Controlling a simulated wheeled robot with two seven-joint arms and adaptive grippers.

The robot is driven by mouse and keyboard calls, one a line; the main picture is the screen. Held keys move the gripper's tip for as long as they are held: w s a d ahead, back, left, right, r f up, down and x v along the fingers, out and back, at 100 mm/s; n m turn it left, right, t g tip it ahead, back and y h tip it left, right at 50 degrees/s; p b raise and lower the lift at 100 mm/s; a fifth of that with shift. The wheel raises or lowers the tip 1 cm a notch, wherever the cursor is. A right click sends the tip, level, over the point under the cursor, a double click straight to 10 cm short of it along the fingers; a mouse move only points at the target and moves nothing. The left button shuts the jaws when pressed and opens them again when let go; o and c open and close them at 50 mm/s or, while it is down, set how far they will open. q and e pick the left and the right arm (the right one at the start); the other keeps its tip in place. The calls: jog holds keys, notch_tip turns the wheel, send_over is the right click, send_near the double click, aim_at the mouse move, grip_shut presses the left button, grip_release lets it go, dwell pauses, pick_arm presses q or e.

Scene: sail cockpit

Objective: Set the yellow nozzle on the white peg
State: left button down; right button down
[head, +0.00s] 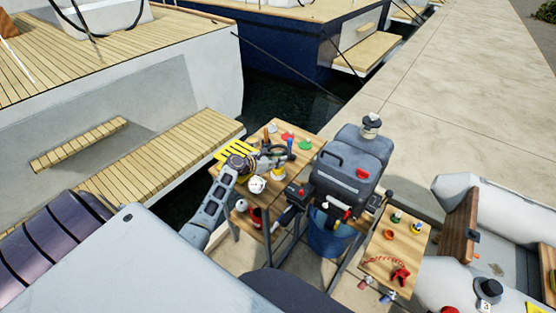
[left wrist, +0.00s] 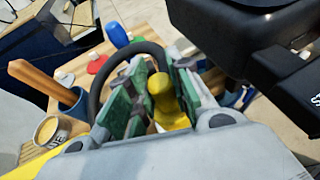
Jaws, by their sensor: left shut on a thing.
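My left gripper (head: 277,162) is over the wooden table beside the outboard motor. In the left wrist view its green-padded fingers (left wrist: 150,98) are closed around the yellow nozzle (left wrist: 163,92), which has a rounded top and a wider lower part. In the head view a small yellow part (head: 278,176) shows just below the fingers, with white next to it. A small white patch shows under the nozzle in the left wrist view, but I cannot tell whether it is the white peg. Whether nozzle and peg touch is hidden. My right gripper is not in view.
The grey outboard motor (head: 352,168) stands close to the right of the gripper. A black curved loop (left wrist: 97,92), a blue cup with a wooden handle (left wrist: 72,103) and a tin (left wrist: 48,130) are near the fingers. A second small table (head: 390,262) stands at right.

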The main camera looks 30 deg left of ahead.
pick_arm(q)
jog(key=shift+f, duration=0.5)
dwell(0.3)
jog(key=c, duration=1.6)
grip_release()
jog(key=shift+o, duration=0.2)
jog(key=shift+p+v, duration=0.95)
jog(key=shift+v, duration=0.5)
jog(key=shift+s+a+r, duration=0.1)
jog(key=shift+s+a, duration=0.05)
jog(key=shift+s, duration=0.2)
jog(key=v, duration=0.7)
jog(key=shift+s, duration=0.2)
